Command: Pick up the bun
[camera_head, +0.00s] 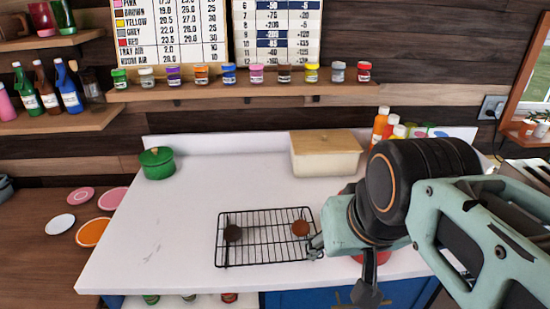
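A wire cooling rack (266,247) lies on the white counter. Two small round brown items sit on it. The lighter orange-brown one, which looks like a bun (300,228), is near the rack's right end. The darker brown one (232,232) is near the left end; I cannot tell whether it is also a bun. My gripper (316,246) appears small and partly hidden at the end of my arm, by the rack's right edge, close to the lighter item. I see nothing held in it. Its finger opening is not clear.
A cream box with a wooden lid (325,160) and a green lidded pot (157,163) stand at the back of the counter. Bottles (380,124) stand back right. A red object (372,258) is mostly hidden under my arm. The counter left of the rack is clear.

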